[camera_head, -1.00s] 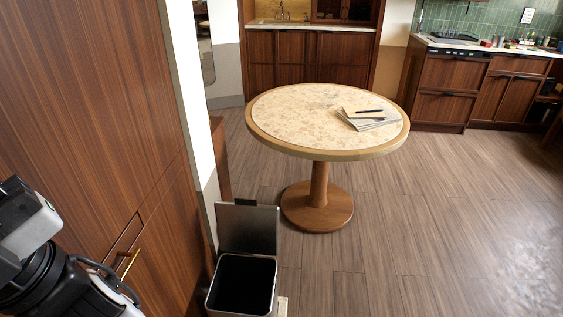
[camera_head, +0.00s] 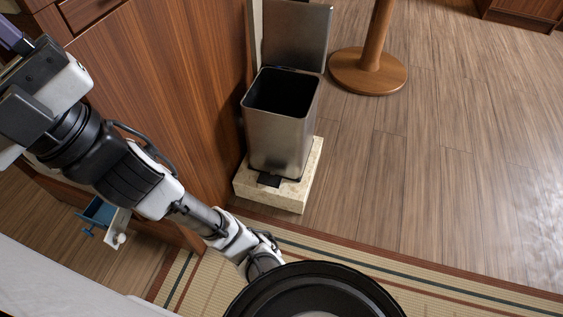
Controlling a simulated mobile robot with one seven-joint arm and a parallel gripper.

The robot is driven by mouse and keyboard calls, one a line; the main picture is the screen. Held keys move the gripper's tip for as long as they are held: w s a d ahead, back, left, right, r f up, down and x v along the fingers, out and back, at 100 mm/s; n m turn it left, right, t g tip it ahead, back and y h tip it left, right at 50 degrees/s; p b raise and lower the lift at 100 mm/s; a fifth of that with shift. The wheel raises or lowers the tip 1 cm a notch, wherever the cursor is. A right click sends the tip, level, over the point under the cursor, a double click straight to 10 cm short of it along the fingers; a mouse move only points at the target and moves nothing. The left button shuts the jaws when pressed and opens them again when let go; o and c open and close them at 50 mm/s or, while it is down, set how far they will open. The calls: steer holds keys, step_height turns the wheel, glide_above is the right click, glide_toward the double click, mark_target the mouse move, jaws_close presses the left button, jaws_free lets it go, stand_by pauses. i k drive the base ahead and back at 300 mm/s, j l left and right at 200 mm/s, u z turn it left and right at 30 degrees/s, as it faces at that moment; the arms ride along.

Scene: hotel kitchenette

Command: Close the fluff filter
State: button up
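A small blue and white drawer-like part (camera_head: 98,214) juts out low from the wooden cabinet at the lower left. It has a blue handle-like piece and a round white knob. It may be the fluff filter standing open, but it is too small to be sure. My arm crosses the left side in front of the cabinet, its nearest grey block (camera_head: 42,98) at the upper left. No fingertips can be made out, and nothing of mine is seen touching the drawer-like part.
A metal bin (camera_head: 285,133) with its lid up stands on a pale stone block (camera_head: 312,178) beside the cabinet (camera_head: 165,75). A round table's wooden foot (camera_head: 368,72) is behind it. The floor at right is clear; a striped tatami mat (camera_head: 420,285) lies in front.

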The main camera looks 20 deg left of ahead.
mark_target(100, 213)
steer(key=j+u, duration=0.15)
steer(key=u, duration=1.65)
steer(key=j+u, duration=0.15)
steer(key=j, duration=0.15)
steer(key=i+j+z, duration=0.15)
steer(key=i+j, duration=0.3)
